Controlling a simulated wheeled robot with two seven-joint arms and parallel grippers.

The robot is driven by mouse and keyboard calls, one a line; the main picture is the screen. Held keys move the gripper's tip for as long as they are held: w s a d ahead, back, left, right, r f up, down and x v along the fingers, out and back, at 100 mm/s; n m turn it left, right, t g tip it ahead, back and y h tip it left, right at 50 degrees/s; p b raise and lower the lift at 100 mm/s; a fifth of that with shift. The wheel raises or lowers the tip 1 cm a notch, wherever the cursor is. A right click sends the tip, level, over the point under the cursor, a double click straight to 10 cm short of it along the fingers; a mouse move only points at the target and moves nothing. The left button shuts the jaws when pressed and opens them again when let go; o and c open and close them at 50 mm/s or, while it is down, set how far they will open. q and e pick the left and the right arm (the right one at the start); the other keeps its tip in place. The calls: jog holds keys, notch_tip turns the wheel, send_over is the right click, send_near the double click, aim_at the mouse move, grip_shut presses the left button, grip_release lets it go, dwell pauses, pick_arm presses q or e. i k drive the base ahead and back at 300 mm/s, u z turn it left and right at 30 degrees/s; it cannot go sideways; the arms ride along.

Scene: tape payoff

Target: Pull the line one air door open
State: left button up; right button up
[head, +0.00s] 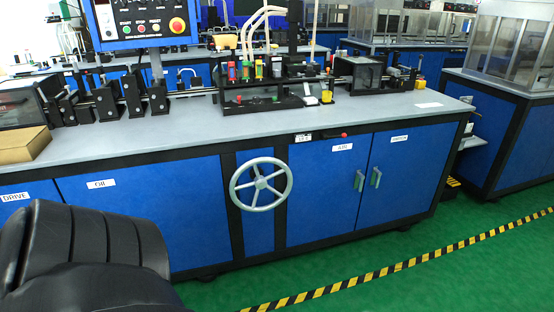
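The air door (322,195) is a blue panel in the front of the long workbench, right of the handwheel. It carries a white AIR label (342,147) near its top. Its upright handle (360,181) is at the upper right edge, close to the neighbouring door's handle (376,178). The air door looks shut, flush with the black frame. Neither of my grippers is in the head view.
A grey handwheel (261,184) sticks out left of the air door. A black padded, chair-like shape (75,260) fills the lower left. The neighbouring blue door (402,185) is shut. Green floor (400,275) with a yellow-black stripe (400,266) lies clear before the doors.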

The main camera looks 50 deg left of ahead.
aim_at(323, 200)
jog(key=u, duration=1.35)
jog(key=k, duration=0.3)
jog(key=z, duration=0.8)
jog(key=i, duration=1.6)
jog(key=u, duration=1.05)
jog(key=i, duration=0.7)
jog(key=u, duration=0.6)
